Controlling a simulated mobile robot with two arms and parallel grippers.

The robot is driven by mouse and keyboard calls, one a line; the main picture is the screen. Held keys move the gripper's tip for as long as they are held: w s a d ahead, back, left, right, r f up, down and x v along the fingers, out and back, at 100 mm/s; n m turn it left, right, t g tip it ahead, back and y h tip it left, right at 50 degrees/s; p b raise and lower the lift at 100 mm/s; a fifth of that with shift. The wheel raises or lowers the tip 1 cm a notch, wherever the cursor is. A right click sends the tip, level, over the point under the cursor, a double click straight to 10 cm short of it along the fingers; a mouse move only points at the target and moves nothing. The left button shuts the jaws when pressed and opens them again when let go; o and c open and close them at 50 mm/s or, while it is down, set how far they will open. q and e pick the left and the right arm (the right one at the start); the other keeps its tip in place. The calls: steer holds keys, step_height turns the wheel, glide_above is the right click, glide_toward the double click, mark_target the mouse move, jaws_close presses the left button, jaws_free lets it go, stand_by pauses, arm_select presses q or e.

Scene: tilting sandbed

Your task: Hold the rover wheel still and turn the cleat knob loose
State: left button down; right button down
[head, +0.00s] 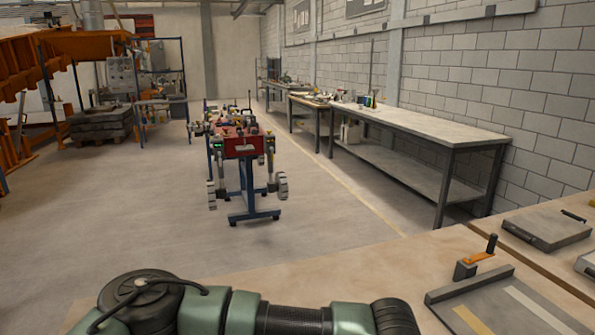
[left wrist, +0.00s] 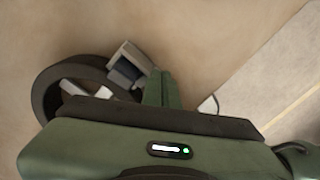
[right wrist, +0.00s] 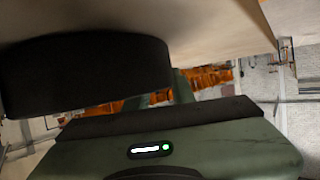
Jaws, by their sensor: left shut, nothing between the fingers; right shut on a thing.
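In the left wrist view the rover wheel (left wrist: 48,88) is a black ring with pale grey pieces inside it. A grey block with a dark face (left wrist: 127,66) sits at its rim; I cannot tell if it is the cleat knob. My left gripper (left wrist: 162,88) is shut and empty, close beside this block. In the right wrist view the wheel (right wrist: 85,75) shows as a broad black band. Neither gripper's fingers can be made out in the head view.
A wooden bench top (head: 240,285) lies in front of me. A grey tray (head: 510,305) and an orange clamp (head: 478,258) are at its right. Beyond, a red rover on a blue stand (head: 240,145) stands on open floor, with a long workbench (head: 425,125) along the wall.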

arm_select(q)
steer(key=shift+w+d+r, duration=0.1)
steer(key=shift+d+r, duration=0.05)
steer(key=shift+r, duration=0.15)
arm_select(e)
steer(key=shift+d+f, duration=0.1)
steer(key=shift+f, duration=0.15)
arm_select(q)
step_height(320, 180, up, 6)
steer(key=shift+f, duration=0.25)
steer(key=shift+s+d+f, duration=0.1)
steer(key=shift+s+f, duration=0.05)
steer(key=shift+f, duration=0.85)
steer(key=shift+s+d+f, duration=0.1)
steer(key=shift+f, duration=0.95)
steer(key=shift+s+d+f, duration=0.1)
steer(key=shift+s+f, duration=0.05)
steer(key=shift+f, duration=0.85)
arm_select(e)
steer(key=shift+s, duration=0.1)
arm_select(q)
steer(key=shift+s+a, duration=0.15)
steer(key=shift+a, duration=0.1)
arm_select(e)
steer(key=shift+f, duration=0.1)
arm_select(q)
steer(key=shift+a+f, duration=0.1)
steer(key=shift+a, duration=0.2)
